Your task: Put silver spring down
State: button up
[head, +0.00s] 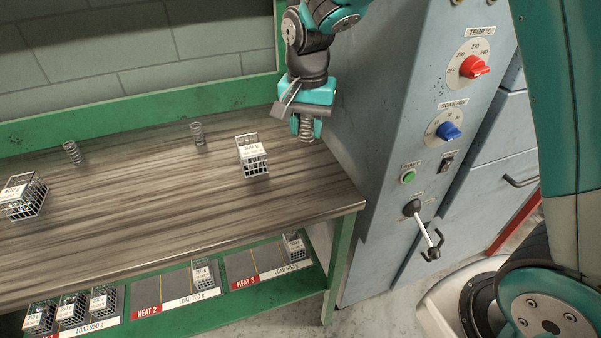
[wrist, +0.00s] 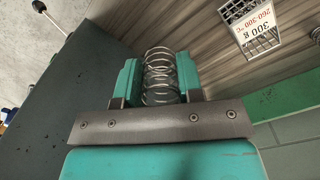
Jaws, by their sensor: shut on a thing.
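A silver spring (head: 307,129) is held upright in my gripper (head: 307,122) above the right end of the wooden bench top (head: 170,200). In the wrist view the silver spring (wrist: 160,75) sits between the two green fingers of my gripper (wrist: 158,82), which are shut on it. I cannot tell exactly how far its lower end is from the bench. Two other springs stand on the bench top, one at the far left (head: 72,151) and one near the middle back (head: 198,133).
A wire basket with a label (head: 252,157) stands just left of my gripper; another basket (head: 24,196) is at the left. A grey machine cabinet (head: 390,110) with knobs and a lever borders the bench on the right. The lower shelf holds several baskets. The bench's front middle is clear.

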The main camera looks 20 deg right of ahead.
aim_at(306, 186)
notch_tip(306, 186, down, 13)
jog(key=shift+f, duration=0.2)
jog(key=shift+f, duration=0.1)
jog(key=shift+f, duration=0.1)
jog(key=o, duration=0.9)
notch_tip(306, 186, up, 12)
jog(key=shift+f, duration=0.15)
jog(key=shift+s+r, duration=0.15)
jog(key=shift+r, duration=0.25)
jog(key=s+a+r+n+y, duration=0.1)
jog(key=s+r+n, duration=0.2)
jog(key=s, duration=0.5)
jog(key=s+a+r+n+y, duration=0.1)
jog(key=s+a+r+n, duration=0.1)
jog(key=s+r+n, duration=0.2)
jog(key=s+a+r+n+y, duration=0.1)
jog(key=s+r+n+y, duration=0.1)
jog(key=s+n, duration=0.5)
jog(key=shift+s+a+r, duration=0.1)
jog(key=shift+s+r, duration=0.1)
jog(key=shift+s, duration=0.75)
jog(key=shift+s+a+r, duration=0.1)
jog(key=shift+s+r, duration=0.15)
jog(key=shift+s, duration=0.65)
jog(key=shift+s+r, duration=0.2)
jog(key=shift+s, duration=0.75)
